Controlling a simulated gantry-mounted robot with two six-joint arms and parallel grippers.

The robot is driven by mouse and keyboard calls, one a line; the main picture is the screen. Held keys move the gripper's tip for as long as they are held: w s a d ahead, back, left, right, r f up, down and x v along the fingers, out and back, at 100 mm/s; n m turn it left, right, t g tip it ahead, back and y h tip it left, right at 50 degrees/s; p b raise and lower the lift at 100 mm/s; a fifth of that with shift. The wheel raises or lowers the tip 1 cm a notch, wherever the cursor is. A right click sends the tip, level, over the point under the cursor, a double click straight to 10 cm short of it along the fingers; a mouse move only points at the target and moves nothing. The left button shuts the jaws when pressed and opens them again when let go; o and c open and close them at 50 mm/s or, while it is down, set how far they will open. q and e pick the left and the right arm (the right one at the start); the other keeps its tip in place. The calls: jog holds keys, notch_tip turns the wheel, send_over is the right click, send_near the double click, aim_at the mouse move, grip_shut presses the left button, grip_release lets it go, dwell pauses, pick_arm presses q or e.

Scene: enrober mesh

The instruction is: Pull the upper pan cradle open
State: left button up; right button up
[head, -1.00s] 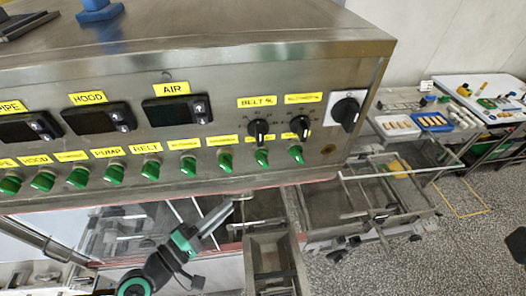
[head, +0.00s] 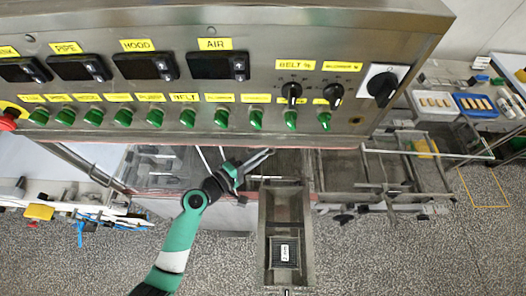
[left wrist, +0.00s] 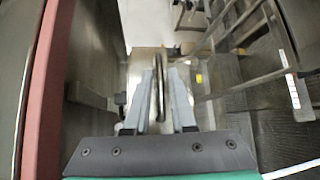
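My left gripper (head: 262,158) reaches in under the control panel's lower edge, pointing right. In the left wrist view its two grey fingers (left wrist: 163,98) stand apart with a thin dark upright bar (left wrist: 158,85) showing between them; I cannot tell whether they touch it. No view labels the upper pan cradle. Below the panel, a narrow steel trough (head: 308,245) holds a dark mesh piece with a white label, and a short pale bar (head: 265,177) lies at its far end, just below my fingers. My right gripper is out of view.
The steel control panel (head: 200,115) with dials and green switches overhangs my left gripper. Open steel frames (head: 400,170) stand right of the trough. A side table with a blue tray (head: 474,105) is at the far right. Speckled floor lies clear in front.

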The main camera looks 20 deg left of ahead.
pick_arm(q)
jog(key=shift+w+d+f, duration=0.1)
jog(key=shift+w+d, duration=0.15)
jog(key=shift+w, duration=0.3)
grip_shut()
dwell(1.0)
